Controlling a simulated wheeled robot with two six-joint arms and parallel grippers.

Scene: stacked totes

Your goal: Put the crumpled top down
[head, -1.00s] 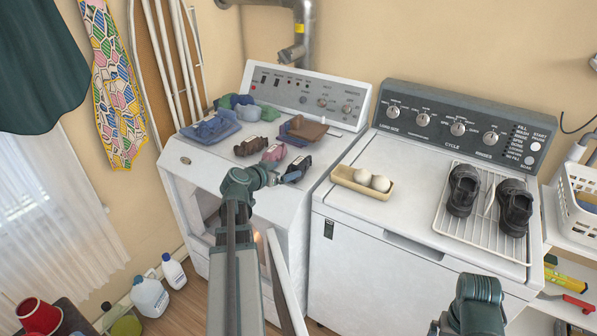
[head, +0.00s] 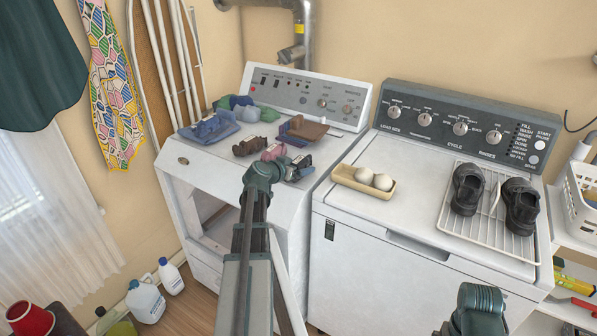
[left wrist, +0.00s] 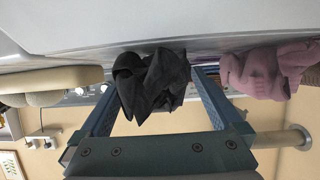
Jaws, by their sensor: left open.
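A dark, near-black crumpled cloth (left wrist: 150,82) sits between the two spread fingers of my left gripper (left wrist: 152,92) in the left wrist view. The gripper is open, with a finger on each side of the cloth. In the head view my left gripper (head: 298,168) is at the front right part of the left machine's top (head: 215,151), and my wrist partly hides it. I cannot tell whether the fingers touch the cloth. A pink crumpled cloth (left wrist: 268,72) lies beside it and also shows in the head view (head: 273,152).
The right machine (head: 365,228) bears a tray with two pale balls (head: 363,180) and a rack with black shoes (head: 467,189). Its front left top is clear.

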